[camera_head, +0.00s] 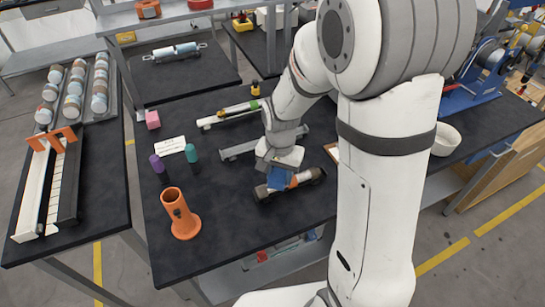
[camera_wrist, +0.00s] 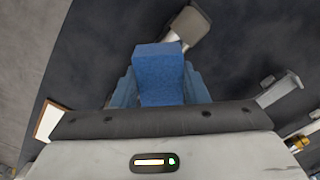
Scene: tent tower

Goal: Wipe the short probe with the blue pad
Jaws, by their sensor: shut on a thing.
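My gripper (camera_wrist: 160,88) is shut on the blue pad (camera_wrist: 160,70), which sits between its two light-blue fingers. In the head view the blue pad (camera_head: 279,180) is low over the black table, at the middle of a short probe (camera_head: 301,179). This probe lies on the table with dark ends and an orange band; the pad hides part of it. In the wrist view a silver piece of the probe with a dark end cap (camera_wrist: 190,20) shows beyond the pad. I cannot tell whether the pad touches it.
A grey rail (camera_head: 238,150) and a longer probe with a green band (camera_head: 237,113) lie behind. An orange holder (camera_head: 180,214), purple peg (camera_head: 158,163) and teal peg (camera_head: 191,153) stand to the left. A white bowl (camera_head: 446,139) is at right. The table's front middle is clear.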

